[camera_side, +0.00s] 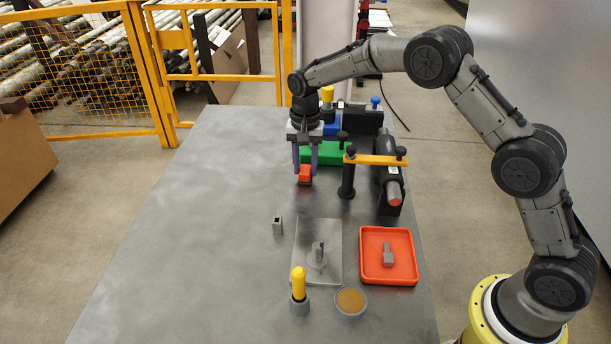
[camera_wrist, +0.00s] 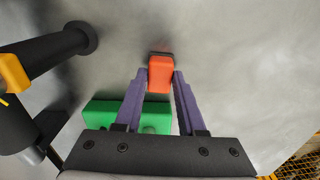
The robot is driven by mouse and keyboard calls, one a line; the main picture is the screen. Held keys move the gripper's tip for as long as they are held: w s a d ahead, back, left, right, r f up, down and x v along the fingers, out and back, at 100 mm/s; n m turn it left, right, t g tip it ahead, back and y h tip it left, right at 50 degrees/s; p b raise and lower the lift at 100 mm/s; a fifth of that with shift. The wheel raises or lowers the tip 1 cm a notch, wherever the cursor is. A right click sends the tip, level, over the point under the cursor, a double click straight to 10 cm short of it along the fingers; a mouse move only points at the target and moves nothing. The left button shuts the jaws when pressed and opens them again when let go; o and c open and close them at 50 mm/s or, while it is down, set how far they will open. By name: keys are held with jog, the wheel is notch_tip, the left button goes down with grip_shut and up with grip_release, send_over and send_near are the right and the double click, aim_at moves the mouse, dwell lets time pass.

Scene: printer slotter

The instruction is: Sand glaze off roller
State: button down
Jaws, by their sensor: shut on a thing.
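My gripper (camera_side: 304,170) is shut on an orange block (camera_side: 304,176) with a dark face, likely a sanding block. In the wrist view the orange block (camera_wrist: 160,75) sits between the purple fingertips (camera_wrist: 160,78), its dark edge at the far end. It is over bare table left of the roller; I cannot tell whether it touches the table. The black roller (camera_side: 386,155), with a reddish end, lies in a dark cradle at the right, apart from my gripper. Any glaze on it is too small to make out.
A yellow bar (camera_side: 375,160) on a black post (camera_side: 347,180) stands between block and roller. A green holder (camera_side: 322,153) is behind my gripper. An orange tray (camera_side: 371,272), metal plate (camera_side: 303,272), yellow-handled tool (camera_side: 298,283) and brown-filled bowl (camera_side: 350,302) stand in front. The table's left is clear.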

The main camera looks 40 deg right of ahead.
jog(key=shift+r, duration=3.45)
jog(key=s+d+r, duration=1.1)
jog(key=s+d, duration=0.3)
jog(key=shift+s+f, duration=0.1)
jog(key=shift+f, duration=4.05)
jog(key=shift+w+d, duration=2.5)
jog(key=shift+d, duration=0.05)
jog(key=shift+s+a+f, duration=0.15)
jog(key=shift+s+a, duration=2.45)
jog(key=r, duration=0.5)
jog(key=shift+w+d, duration=0.15)
jog(key=shift+w, duration=0.05)
jog(key=shift+r, duration=1.7)
